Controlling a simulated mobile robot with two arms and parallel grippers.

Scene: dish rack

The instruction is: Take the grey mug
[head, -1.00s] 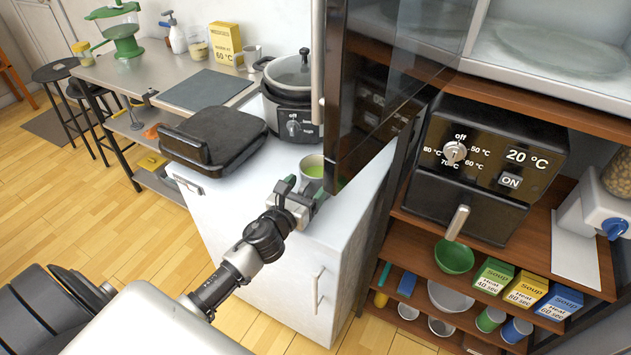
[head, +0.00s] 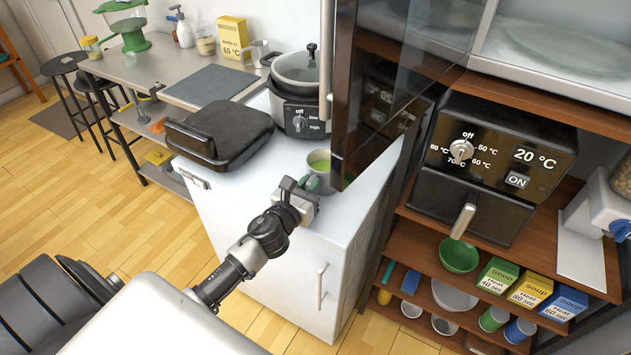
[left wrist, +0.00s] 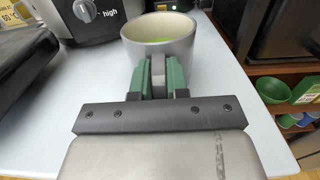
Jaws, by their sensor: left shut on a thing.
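My left gripper (head: 309,184) is at the near side of the mug. In the left wrist view the green fingers of the left gripper (left wrist: 159,76) are shut on the mug's handle. The fingers hide much of the handle. My right gripper is not in view.
A slow cooker (head: 298,95) stands behind the mug, and a black grill (head: 219,134) to its left. The counter's front part (head: 245,197) is clear. Shelves (head: 400,247) with soup boxes are at right.

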